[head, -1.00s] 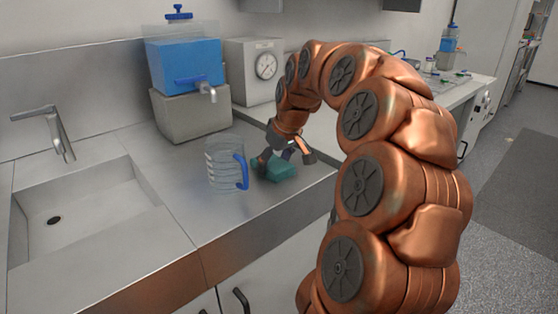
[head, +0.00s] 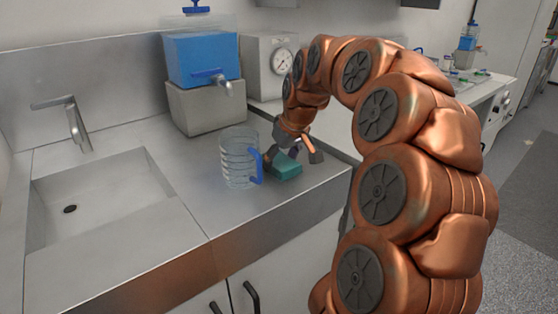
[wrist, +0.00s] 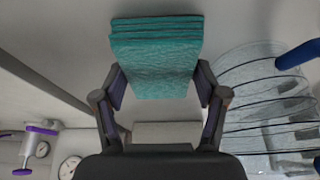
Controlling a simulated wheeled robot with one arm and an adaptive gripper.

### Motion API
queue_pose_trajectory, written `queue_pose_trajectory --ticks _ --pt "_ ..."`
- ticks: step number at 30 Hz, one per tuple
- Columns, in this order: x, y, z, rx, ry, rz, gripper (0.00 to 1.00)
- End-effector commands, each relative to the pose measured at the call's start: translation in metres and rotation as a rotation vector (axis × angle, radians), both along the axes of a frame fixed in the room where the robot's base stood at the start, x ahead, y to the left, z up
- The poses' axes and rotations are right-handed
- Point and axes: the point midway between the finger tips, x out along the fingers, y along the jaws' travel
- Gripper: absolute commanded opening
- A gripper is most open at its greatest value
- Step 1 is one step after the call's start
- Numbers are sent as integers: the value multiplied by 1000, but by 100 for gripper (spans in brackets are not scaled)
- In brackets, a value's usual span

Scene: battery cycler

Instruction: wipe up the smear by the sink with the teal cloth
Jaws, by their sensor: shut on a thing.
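The teal cloth (head: 287,171) is a folded, layered pad near the right end of the steel counter. My gripper (head: 293,157) reaches down from above and is shut on it. In the wrist view the cloth (wrist: 155,55) sits between the two fingers of my gripper (wrist: 159,88), one on each side. I cannot tell whether the cloth touches the counter. The sink (head: 110,200) is at the left with its tap (head: 75,124). I cannot make out a smear on the visible counter.
A clear jug (head: 238,160) with a blue handle stands just left of my gripper; it also shows in the wrist view (wrist: 262,100). A blue water tank (head: 202,60) on a grey block (head: 205,105) and a dial box (head: 268,65) stand behind. Counter between sink and jug looks clear.

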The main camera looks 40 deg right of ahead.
Motion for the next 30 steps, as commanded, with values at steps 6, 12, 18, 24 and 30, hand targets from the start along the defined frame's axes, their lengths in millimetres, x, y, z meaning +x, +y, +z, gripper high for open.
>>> queue_pose_trajectory --ticks 6,12,18,24,30 --pt "0 -17 0 -1 -2 0 39" --pt "0 -25 0 -1 -3 -1 39" --pt "-1 -33 -1 -1 -2 0 39" --pt "-1 -47 -4 0 3 -1 39" --pt "-2 -57 -6 1 5 -1 40"
